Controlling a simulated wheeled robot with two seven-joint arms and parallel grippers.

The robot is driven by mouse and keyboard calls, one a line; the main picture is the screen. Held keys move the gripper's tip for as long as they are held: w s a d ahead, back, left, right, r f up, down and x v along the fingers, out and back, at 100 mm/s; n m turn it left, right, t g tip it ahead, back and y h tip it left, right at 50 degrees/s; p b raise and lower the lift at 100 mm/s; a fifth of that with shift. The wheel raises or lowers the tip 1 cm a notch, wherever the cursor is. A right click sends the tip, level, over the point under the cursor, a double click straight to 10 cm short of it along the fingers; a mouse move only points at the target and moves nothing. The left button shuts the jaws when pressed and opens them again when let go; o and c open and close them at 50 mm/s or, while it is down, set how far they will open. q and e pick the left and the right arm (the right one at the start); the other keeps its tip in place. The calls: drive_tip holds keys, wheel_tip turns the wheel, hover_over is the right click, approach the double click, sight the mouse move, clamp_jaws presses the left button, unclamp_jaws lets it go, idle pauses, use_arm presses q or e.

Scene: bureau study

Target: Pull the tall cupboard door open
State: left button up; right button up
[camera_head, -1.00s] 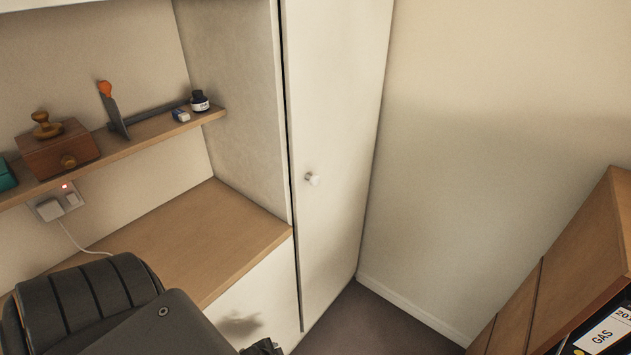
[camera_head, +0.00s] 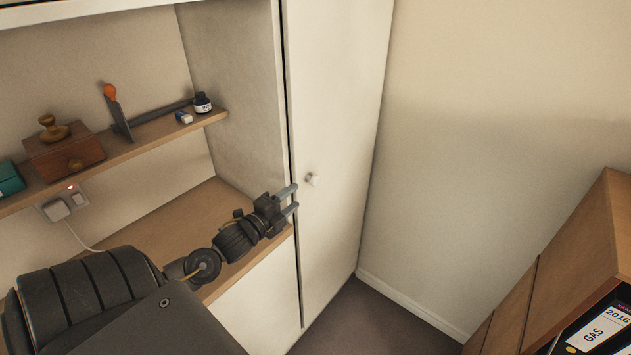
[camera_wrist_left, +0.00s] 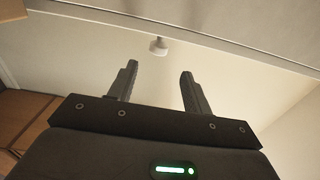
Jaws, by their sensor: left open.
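The tall cupboard door (camera_head: 335,130) is white and stands shut, with a dark gap along its left edge. Its small round white knob (camera_head: 312,180) is near that left edge at mid height. My left gripper (camera_head: 293,198) is open and empty, just left of and slightly below the knob in the head view. In the left wrist view the knob (camera_wrist_left: 158,46) shows beyond the two fingertips (camera_wrist_left: 159,68), roughly between them and apart from them. My right gripper is not in view.
A wooden desk top (camera_head: 240,262) lies under my left arm. Above it a shelf (camera_head: 150,142) holds a wooden box (camera_head: 65,155), an ink bottle (camera_head: 202,103) and small items. Floor shows between.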

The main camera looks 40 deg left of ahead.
sight(312, 183)
use_arm(q)
drive_tip(key=w+p, duration=0.3)
drive_tip(key=w, duration=0.6)
drive_tip(key=shift+w+a, duration=0.15)
drive_tip(key=shift+w, duration=0.15)
drive_tip(key=shift+w+f, duration=0.1)
drive_tip(key=shift+w, duration=0.5)
drive_tip(key=shift+c, duration=0.4)
clamp_jaws()
